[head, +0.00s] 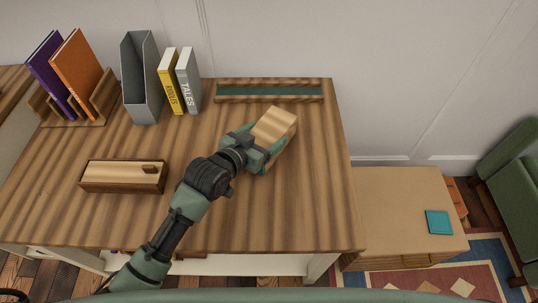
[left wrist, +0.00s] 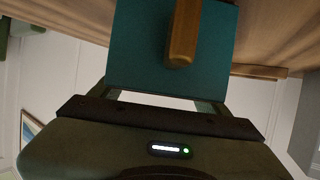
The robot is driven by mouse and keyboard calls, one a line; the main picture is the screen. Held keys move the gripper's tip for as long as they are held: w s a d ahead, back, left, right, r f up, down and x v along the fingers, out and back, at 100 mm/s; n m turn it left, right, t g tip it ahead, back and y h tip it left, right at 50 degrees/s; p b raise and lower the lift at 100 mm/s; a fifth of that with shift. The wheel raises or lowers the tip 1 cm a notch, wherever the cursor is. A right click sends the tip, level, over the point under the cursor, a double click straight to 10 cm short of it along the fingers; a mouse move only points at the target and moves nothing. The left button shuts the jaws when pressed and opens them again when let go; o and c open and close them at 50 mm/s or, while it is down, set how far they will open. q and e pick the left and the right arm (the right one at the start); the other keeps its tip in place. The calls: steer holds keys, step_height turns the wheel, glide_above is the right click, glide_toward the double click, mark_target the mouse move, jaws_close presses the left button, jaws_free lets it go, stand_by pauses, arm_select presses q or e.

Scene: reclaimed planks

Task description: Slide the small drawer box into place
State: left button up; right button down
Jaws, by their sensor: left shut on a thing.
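My left gripper (head: 262,148) is shut on a small wooden box (head: 278,124) with a pale striped top, which I take to be the drawer box. It is held over the right part of the desk, in front of a long wooden tray (head: 230,98) with a teal inside. In the left wrist view, a teal face (left wrist: 145,55) with a wooden bar-like part (left wrist: 183,35) fills the space beyond the fingers. The fingers hide part of the box, and I cannot tell whether it touches the desk. My right gripper is not in view.
A wooden box (head: 120,186) with a small dark knob lies at the desk's left front. Behind stand a book rack (head: 95,115) with two books, a grey file holder (head: 140,80) and yellow and grey books (head: 188,80). The desk's (head: 310,215) right front is clear.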

arm_select(q)
steer(key=shift+w+a, duration=0.15)
steer(key=shift+w, duration=1)
steer(key=shift+w+a, duration=0.2)
steer(key=shift+w, duration=0.9)
steer(key=shift+w+a, duration=0.15)
steer(key=shift+w, duration=1)
steer(key=o, duration=1.7)
steer(key=shift+o, duration=0.2)
steer(key=shift+s, duration=0.1)
steer(key=p+v, duration=0.6)
steer(key=shift+d+r, duration=0.1)
steer(key=shift+r, duration=0.15)
steer(key=shift+s+a+r+p, duration=0.1)
steer(key=shift+s+a+p, duration=0.2)
steer(key=shift+p, duration=0.05)
